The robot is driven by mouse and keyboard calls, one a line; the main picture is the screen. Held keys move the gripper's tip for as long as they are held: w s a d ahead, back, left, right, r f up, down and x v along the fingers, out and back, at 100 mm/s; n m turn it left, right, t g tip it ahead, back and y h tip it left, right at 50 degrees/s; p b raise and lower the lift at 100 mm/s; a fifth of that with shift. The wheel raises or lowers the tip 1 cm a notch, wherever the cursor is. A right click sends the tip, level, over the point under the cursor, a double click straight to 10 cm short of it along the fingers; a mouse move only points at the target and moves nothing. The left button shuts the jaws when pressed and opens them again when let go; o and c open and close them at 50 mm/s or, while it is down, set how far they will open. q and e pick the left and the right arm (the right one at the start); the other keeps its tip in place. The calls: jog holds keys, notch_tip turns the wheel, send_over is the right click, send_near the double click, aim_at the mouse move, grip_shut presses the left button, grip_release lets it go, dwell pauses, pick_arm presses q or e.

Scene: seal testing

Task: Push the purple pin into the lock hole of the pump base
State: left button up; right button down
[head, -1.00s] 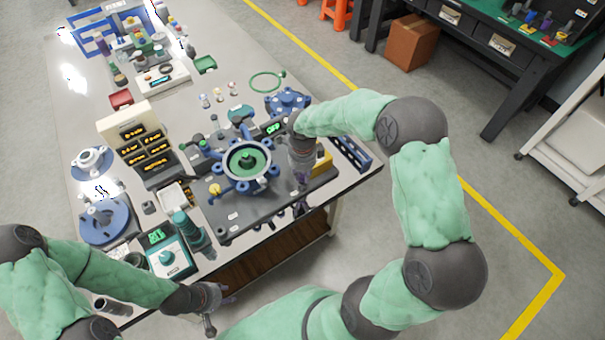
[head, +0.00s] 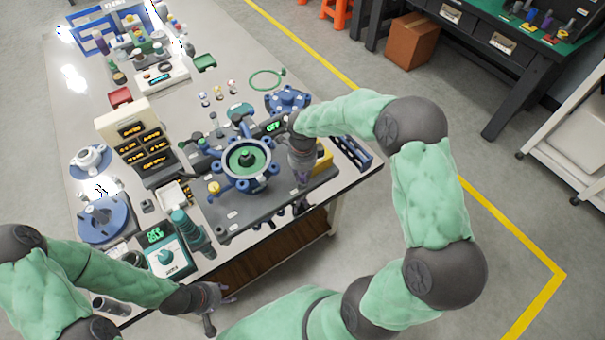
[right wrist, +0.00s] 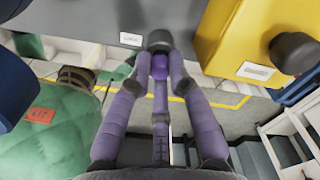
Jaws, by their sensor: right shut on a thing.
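The grey pump base (head: 232,229) stands on the table and carries a blue pump with a green centre (head: 245,160). My right gripper (head: 302,182) is at the base's right front side. In the right wrist view my right gripper (right wrist: 160,75) is shut on the purple pin (right wrist: 159,63), mostly hidden between the fingers. The pin points at a dark round part (right wrist: 159,40) at the base's edge, beside a white label (right wrist: 131,39). The lock hole itself is hidden and I cannot tell how deep the pin sits. My left gripper (head: 222,294) is off the table's front edge, away from the pump; its fingers are too small to read.
A yellow block (right wrist: 242,45) stands close to the right of my right gripper; it also shows in the head view (head: 324,158).

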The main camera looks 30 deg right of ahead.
jog(key=shift+f+b, duration=0.45)
jog(key=shift+b, duration=0.15)
dwell(0.8)
jog(key=c, duration=1.1)
grip_release()
jog(key=shift+r, duration=0.1)
jog(key=shift+r+p, duration=2.7)
jog(key=shift+r, duration=1.7)
